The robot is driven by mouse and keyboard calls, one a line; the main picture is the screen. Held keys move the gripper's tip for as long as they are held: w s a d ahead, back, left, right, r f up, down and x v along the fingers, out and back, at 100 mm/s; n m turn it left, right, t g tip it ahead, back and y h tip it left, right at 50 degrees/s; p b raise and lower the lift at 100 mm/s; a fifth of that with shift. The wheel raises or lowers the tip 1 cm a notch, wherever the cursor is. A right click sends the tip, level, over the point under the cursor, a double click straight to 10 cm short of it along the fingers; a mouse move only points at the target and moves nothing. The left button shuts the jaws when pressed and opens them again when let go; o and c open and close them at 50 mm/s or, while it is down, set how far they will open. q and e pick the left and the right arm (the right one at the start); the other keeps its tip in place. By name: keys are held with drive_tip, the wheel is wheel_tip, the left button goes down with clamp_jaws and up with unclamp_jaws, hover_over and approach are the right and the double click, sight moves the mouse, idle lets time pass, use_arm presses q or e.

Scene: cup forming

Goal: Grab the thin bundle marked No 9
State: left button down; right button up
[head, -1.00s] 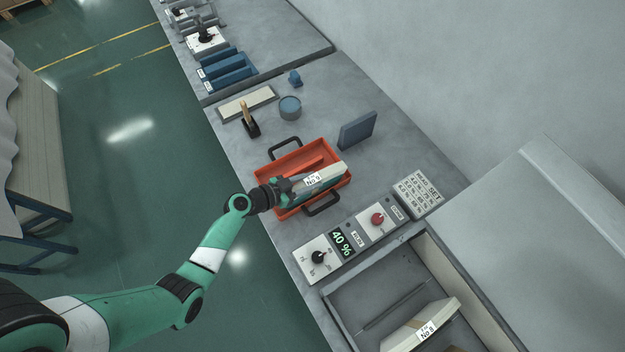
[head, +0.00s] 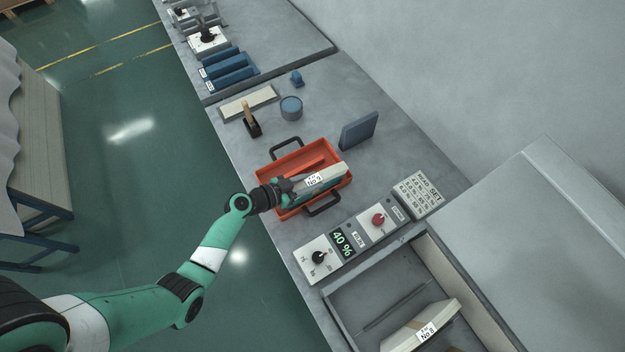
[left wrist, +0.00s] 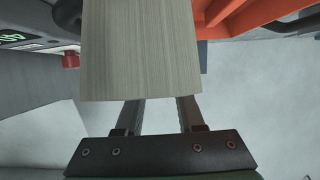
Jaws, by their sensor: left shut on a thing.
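The thin bundle marked No 9 (head: 330,175) is pale, with a white label, and lies over the orange-red tray (head: 341,158). My left gripper (head: 291,187) is at the bundle's near-left end and is shut on it. In the left wrist view the bundle (left wrist: 140,50) fills the upper middle, between the two fingers (left wrist: 160,118); the tray's orange edge (left wrist: 245,18) shows beside it. I cannot tell whether the bundle touches the tray floor. A thicker pale bundle marked No 8 (head: 405,338) sits in the grey bin at the bottom right. My right gripper is not in view.
A control panel with a black knob (head: 318,257), a 40 % display (head: 343,243) and a red knob (head: 378,219) stands right of the tray.

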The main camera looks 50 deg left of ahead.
use_arm(q)
drive_tip(key=shift+r, duration=0.15)
drive_tip(key=shift+r, duration=0.3)
drive_tip(key=r, duration=0.1)
drive_tip(key=r+p, duration=0.2)
drive_tip(key=shift+s+d+r, duration=0.2)
drive_tip(key=shift+d+r, duration=0.05)
drive_tip(key=shift+r, duration=0.05)
drive_tip(key=s+d+r+p, duration=0.4)
drive_tip(key=s+d+r, duration=0.4)
drive_tip(key=s+d, duration=0.1)
drive_tip(key=shift+s+r+p, duration=0.3)
drive_tip(key=shift+s+r, duration=0.05)
drive_tip(key=shift+s, duration=0.05)
